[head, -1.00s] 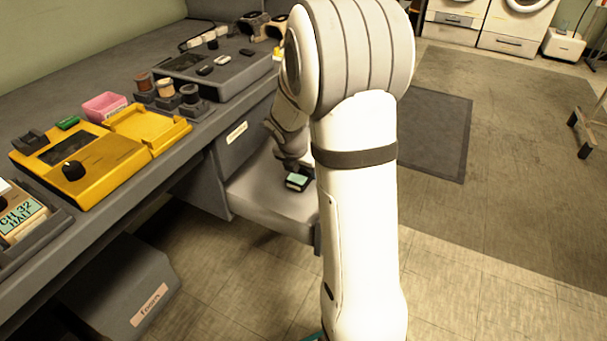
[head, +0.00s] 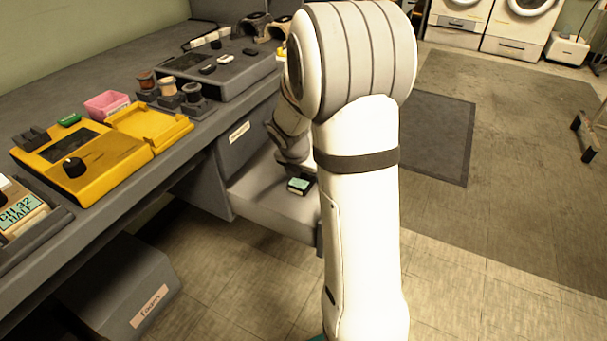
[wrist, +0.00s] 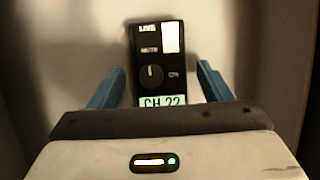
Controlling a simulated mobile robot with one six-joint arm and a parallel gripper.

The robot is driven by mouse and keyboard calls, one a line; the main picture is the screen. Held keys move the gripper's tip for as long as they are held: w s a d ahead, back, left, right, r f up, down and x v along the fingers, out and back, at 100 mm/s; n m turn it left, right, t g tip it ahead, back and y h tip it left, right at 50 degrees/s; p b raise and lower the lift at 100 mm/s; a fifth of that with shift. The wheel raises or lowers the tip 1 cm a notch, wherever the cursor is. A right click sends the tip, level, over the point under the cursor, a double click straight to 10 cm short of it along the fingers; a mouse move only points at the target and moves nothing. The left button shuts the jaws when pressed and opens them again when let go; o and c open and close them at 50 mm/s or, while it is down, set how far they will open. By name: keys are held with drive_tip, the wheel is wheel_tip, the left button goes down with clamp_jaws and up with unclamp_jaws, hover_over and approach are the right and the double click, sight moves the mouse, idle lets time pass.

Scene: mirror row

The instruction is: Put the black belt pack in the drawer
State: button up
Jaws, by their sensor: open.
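The black belt pack (wrist: 160,60) lies face up in the wrist view, with a knob, a white patch and a pale green label reading "CH 22". It rests on the pale floor of the open grey drawer (head: 262,205), which sticks out under the bench. The pack also shows small in the head view (head: 299,186). My gripper (wrist: 160,85) is open, its two blue fingers on either side of the pack with gaps between. In the head view my arm hides part of the drawer and most of the gripper.
The bench carries a yellow unit (head: 85,160), a pink tray (head: 107,104), a grey console (head: 215,68) and a device labelled "CH 32 HALF" (head: 22,212). A grey bin (head: 120,285) stands below. Open floor lies to the right.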

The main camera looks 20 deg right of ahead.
sight(302, 178)
drive_tip(key=p+v, duration=0.2)
drive_tip(key=v, duration=0.1)
drive_tip(key=shift+w+r, duration=0.1)
drive_tip(key=shift+r, duration=0.2)
drive_tip(key=s+a, duration=0.2)
drive_tip(key=a, duration=0.1)
drive_tip(key=s+a+p, duration=0.1)
drive_tip(key=s+a, duration=0.4)
drive_tip(key=a, duration=0.1)
drive_tip(key=shift+s+a+f+p, duration=0.15)
drive_tip(key=shift+s+a+p, duration=0.1)
drive_tip(key=shift+s+p, duration=0.1)
drive_tip(key=s+a+r+m+y+p, duration=0.1)
drive_tip(key=s+r+m+p, duration=0.4)
drive_tip(key=r+m+p, duration=0.3)
drive_tip(key=s+a+r+m+y+p, duration=0.1)
drive_tip(key=s+r+m+p, duration=0.4)
drive_tip(key=r, duration=1.6)
drive_tip(key=s+a+r+m+y+p, duration=0.1)
drive_tip(key=s+r+m+p, duration=0.4)
drive_tip(key=r+m+p, duration=0.7)
wheel_tip(302, 178, up, 4)
drive_tip(key=p, duration=0.7)
drive_tip(key=shift+s+f+m+p, duration=0.25)
drive_tip(key=shift+m+p, duration=0.05)
drive_tip(key=shift+c, duration=0.2)
